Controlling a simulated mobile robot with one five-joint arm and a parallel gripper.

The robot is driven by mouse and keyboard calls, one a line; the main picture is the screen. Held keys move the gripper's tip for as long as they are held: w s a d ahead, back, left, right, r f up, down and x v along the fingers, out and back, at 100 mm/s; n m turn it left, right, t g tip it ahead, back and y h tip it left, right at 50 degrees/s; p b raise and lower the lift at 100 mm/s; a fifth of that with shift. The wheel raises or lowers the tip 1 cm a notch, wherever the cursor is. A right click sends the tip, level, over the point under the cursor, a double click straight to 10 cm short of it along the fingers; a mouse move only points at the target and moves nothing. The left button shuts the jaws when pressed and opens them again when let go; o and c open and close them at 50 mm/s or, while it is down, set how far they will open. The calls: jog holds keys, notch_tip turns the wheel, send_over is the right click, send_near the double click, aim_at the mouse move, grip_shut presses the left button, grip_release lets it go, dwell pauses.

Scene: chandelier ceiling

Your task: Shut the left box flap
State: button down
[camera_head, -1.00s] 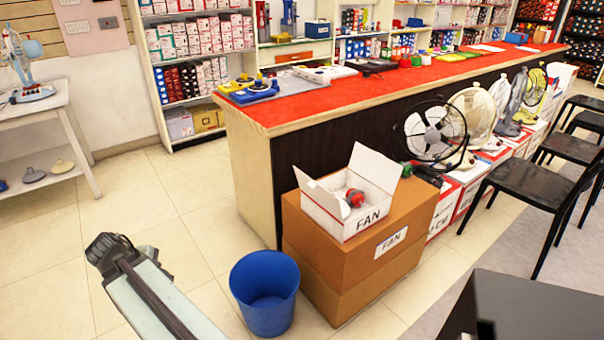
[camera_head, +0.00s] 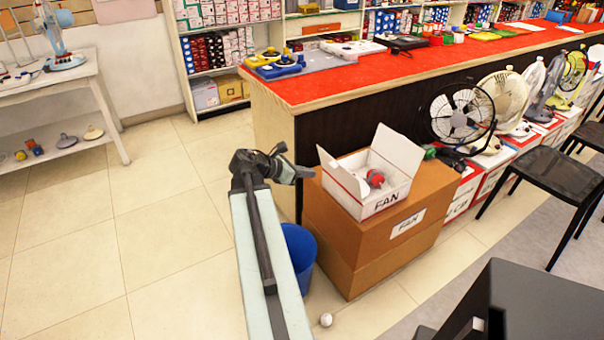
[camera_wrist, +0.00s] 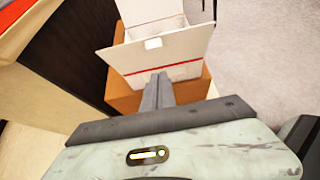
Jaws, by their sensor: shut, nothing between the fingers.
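The open white FAN box (camera_head: 385,199) sits on top of brown cartons, with a red and dark object (camera_head: 375,178) inside. Its left flap (camera_head: 341,172) stands up and leans outward. Its right flap (camera_head: 399,148) is also raised. My gripper (camera_head: 302,173) is just left of the left flap, with its fingers together and empty. In the wrist view, my fingertips (camera_wrist: 158,78) overlap the lower part of the near white panel with a red stripe, which appears to be the left flap (camera_wrist: 145,55). I cannot tell whether they touch it.
The brown cartons (camera_head: 375,235) stand against the red-topped counter (camera_head: 330,88). A blue bin (camera_head: 302,250) is partly behind my arm. A black fan (camera_head: 461,113) stands right of the box. A small white ball (camera_head: 326,320) lies on the floor. Tiled floor at left is clear.

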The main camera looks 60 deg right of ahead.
jog(key=s+d, duration=0.3)
jog(key=d, duration=0.2)
jog(key=shift+s+d+f, duration=0.3)
